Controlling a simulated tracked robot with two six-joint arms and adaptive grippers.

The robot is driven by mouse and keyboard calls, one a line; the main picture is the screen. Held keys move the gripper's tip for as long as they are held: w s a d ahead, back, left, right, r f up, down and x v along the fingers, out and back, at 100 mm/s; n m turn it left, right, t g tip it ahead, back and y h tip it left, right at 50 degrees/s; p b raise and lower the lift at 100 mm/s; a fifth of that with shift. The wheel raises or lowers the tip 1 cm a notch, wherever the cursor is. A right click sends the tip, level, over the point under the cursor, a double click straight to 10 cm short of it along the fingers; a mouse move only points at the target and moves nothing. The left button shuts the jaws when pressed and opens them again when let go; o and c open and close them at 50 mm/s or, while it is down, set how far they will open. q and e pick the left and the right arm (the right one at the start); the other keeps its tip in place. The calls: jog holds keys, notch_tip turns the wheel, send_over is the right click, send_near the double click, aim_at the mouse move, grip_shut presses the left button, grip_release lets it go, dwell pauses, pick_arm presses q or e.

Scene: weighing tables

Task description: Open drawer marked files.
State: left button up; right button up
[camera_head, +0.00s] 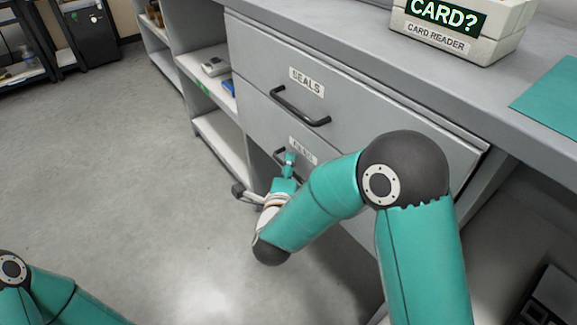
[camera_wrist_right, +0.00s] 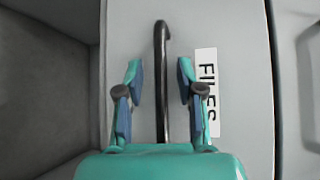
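The files drawer (camera_head: 262,120) is the lower drawer of the grey cabinet, and it is closed. Its white label (camera_head: 302,150) is partly hidden by my right arm in the head view; the word FILES reads sideways on the label in the right wrist view (camera_wrist_right: 206,92). The drawer's black bar handle (camera_wrist_right: 160,45) shows in the right wrist view. My right gripper (camera_wrist_right: 159,82) is open, with one finger on each side of the handle and a gap on both sides. It also shows small in the head view (camera_head: 287,168). My left gripper is out of view.
The closed seals drawer (camera_head: 350,110) with its black handle (camera_head: 300,107) is just above. A card reader box (camera_head: 462,30) and a teal mat (camera_head: 548,105) lie on the countertop. Open shelves (camera_head: 205,75) stand to the left. The floor (camera_head: 130,170) is clear.

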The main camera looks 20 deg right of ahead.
grip_shut()
jog(key=shift+a+f, duration=0.1)
dwell(0.4)
